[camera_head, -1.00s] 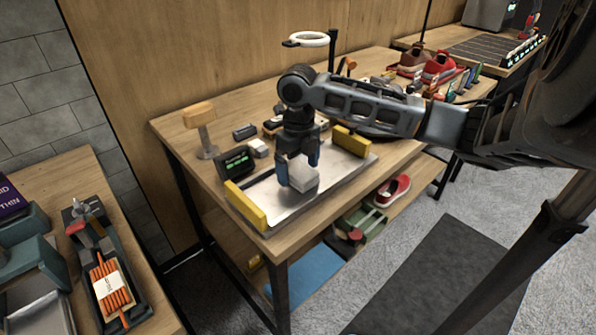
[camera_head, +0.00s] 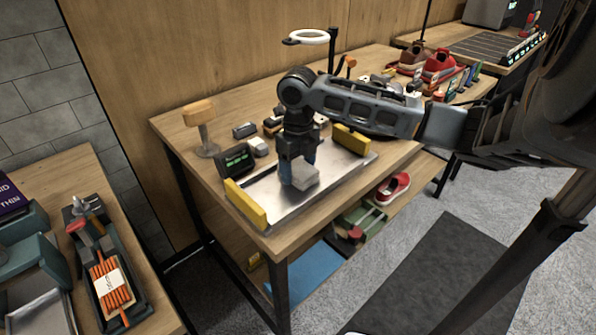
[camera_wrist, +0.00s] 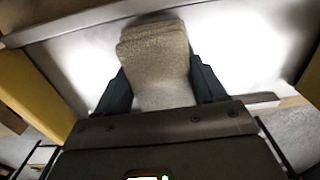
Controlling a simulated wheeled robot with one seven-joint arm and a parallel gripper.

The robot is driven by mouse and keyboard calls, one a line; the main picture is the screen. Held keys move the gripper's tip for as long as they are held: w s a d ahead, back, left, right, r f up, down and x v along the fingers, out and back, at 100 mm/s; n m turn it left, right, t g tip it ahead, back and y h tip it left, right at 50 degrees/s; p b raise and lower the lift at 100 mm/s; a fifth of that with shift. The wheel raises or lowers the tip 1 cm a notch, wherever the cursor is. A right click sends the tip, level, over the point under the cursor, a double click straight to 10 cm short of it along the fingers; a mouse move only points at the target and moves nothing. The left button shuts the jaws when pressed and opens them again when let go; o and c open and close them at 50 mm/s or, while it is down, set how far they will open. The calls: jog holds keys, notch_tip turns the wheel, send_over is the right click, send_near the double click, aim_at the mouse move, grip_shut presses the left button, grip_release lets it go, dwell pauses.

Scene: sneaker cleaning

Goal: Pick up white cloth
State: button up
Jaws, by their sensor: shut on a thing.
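The white cloth (camera_head: 304,177) looks like a small pale folded block, low over the metal tray (camera_head: 275,205) on the workbench. My gripper (camera_head: 299,172) points down over the tray and is shut on the cloth. In the wrist view the cloth (camera_wrist: 156,62) lies between the two dark fingers (camera_wrist: 158,88), with its far end sticking out past them. The bright tray surface (camera_wrist: 85,62) is behind it. I cannot tell whether the cloth still touches the tray.
Yellow blocks stand at the tray's left (camera_head: 246,204) and right (camera_head: 351,139) ends. A small dark display box (camera_head: 235,160) and a wooden-topped stand (camera_head: 200,125) are to the left. Red shoes (camera_head: 439,64) sit at the far right. A ring lamp (camera_head: 306,38) rises behind.

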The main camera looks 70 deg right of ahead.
aim_at(301, 165)
jog(key=shift+r, duration=0.45)
jog(key=r, duration=0.2)
jog(key=r+b, duration=0.1)
jog(key=shift+s+d+r, duration=0.25)
jog(key=shift+d, duration=0.1)
jog(key=s+d+r+b, duration=0.2)
jog(key=s+d+r, duration=0.4)
jog(key=s+d, duration=0.1)
jog(key=shift+d+r, duration=0.3)
jog(key=shift+d, duration=0.3)
